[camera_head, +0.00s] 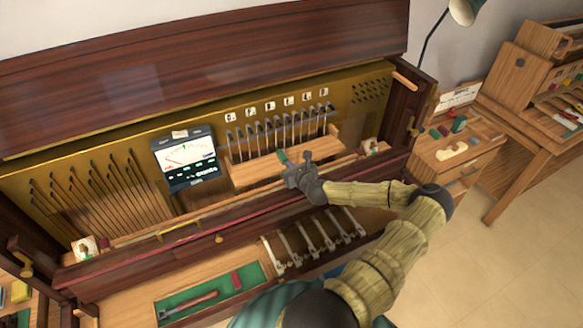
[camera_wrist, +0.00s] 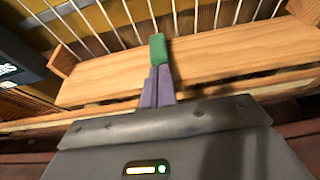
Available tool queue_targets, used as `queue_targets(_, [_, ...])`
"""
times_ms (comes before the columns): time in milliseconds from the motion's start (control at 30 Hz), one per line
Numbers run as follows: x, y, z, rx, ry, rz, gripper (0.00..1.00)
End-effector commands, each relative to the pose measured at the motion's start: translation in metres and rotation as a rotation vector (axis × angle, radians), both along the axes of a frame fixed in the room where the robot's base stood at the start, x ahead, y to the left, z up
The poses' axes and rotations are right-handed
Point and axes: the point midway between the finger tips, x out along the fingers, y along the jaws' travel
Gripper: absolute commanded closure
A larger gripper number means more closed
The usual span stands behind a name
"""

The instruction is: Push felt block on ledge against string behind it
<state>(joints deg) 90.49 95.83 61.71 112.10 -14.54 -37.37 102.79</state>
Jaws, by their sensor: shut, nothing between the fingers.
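A green felt block (camera_wrist: 157,48) stands on the wooden ledge (camera_wrist: 230,67) in the wrist view, in front of the strings (camera_wrist: 195,17). In the head view the felt block (camera_head: 282,156) shows small, just beyond my fingertips. My gripper (camera_wrist: 157,72) is shut with nothing between its fingers. Its tips are right at the near face of the felt block, and they look to touch it. Whether the block's far face touches the string behind it cannot be told. In the head view my gripper (camera_head: 290,168) reaches over the ledge from the front right.
A tuner with a dial (camera_head: 186,160) stands left of the ledge. Small labelled tags (camera_head: 268,106) line the gold plate above the strings. A tray with a hammer (camera_head: 195,303) lies below. A side table (camera_head: 455,150) with small blocks stands at the right.

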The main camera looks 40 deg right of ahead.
Motion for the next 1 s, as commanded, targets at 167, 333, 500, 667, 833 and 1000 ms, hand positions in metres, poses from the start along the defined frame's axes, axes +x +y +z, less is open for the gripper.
queue_targets(167, [0.005,-0.001,-0.001,0.000,0.000,0.000,1.00])
queue_targets(333, [0.010,-0.002,-0.001,-0.001,0.000,0.000,1.00])
queue_targets(500, [0.014,-0.004,-0.001,-0.001,-0.001,-0.001,1.00])
queue_targets(667, [0.019,-0.004,-0.001,-0.001,-0.001,0.000,1.00])
queue_targets(833, [0.023,-0.005,-0.001,-0.001,0.000,0.000,1.00])
queue_targets(1000, [0.028,-0.007,-0.001,-0.001,0.000,0.000,1.00])
